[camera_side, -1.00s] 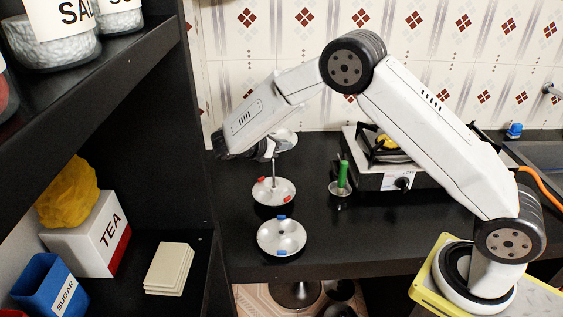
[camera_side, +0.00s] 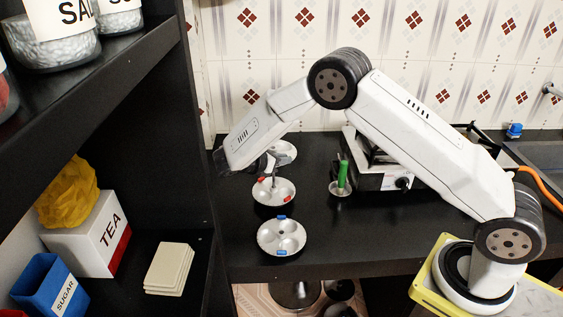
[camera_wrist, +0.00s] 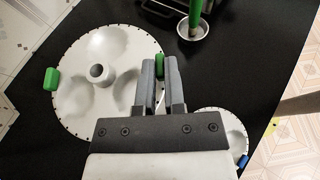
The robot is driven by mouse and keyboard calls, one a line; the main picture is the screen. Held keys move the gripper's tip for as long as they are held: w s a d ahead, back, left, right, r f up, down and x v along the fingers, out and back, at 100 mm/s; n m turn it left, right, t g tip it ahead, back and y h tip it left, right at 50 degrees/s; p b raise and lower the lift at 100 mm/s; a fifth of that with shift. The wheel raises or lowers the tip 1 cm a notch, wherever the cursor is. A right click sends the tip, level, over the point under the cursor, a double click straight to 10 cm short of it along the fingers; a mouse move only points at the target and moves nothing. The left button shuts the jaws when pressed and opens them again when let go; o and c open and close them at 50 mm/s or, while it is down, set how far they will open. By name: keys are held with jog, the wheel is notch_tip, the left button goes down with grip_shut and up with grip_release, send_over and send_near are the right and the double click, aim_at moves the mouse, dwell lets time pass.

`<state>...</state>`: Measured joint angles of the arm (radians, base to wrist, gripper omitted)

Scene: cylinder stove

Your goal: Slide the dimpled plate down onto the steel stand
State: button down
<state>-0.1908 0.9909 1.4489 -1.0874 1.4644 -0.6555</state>
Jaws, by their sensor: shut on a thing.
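The white dimpled plate with green tabs (camera_wrist: 117,50) fills the left of the wrist view, a short tube at its centre. My gripper (camera_wrist: 160,72) is shut on its right-hand green tab. In the side view part of this plate (camera_side: 284,152) shows behind my gripper (camera_side: 267,164), above a white plate with red tabs (camera_side: 273,193). The thin rod of the steel stand (camera_side: 274,173) shows above the red-tabbed plate. Whether the rod is inside the held plate's tube I cannot tell; my wrist hides that part.
A white plate with blue tabs (camera_side: 281,237) lies on the black counter in front, also in the wrist view (camera_wrist: 222,126). A green-handled tool (camera_side: 342,175) with a metal cup stands right, by the stove (camera_side: 375,179). A dark shelf (camera_side: 195,120) borders the left.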

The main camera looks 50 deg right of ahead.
jog(key=shift+f, duration=5.35)
jog(key=shift+f, duration=0.35)
jog(key=c, duration=0.6)
grip_release()
jog(key=shift+c, duration=0.2)
jog(key=shift+v, duration=0.9)
notch_tip(320, 180, up, 8)
jog(key=a, duration=0.3)
jog(key=shift+w, duration=0.15)
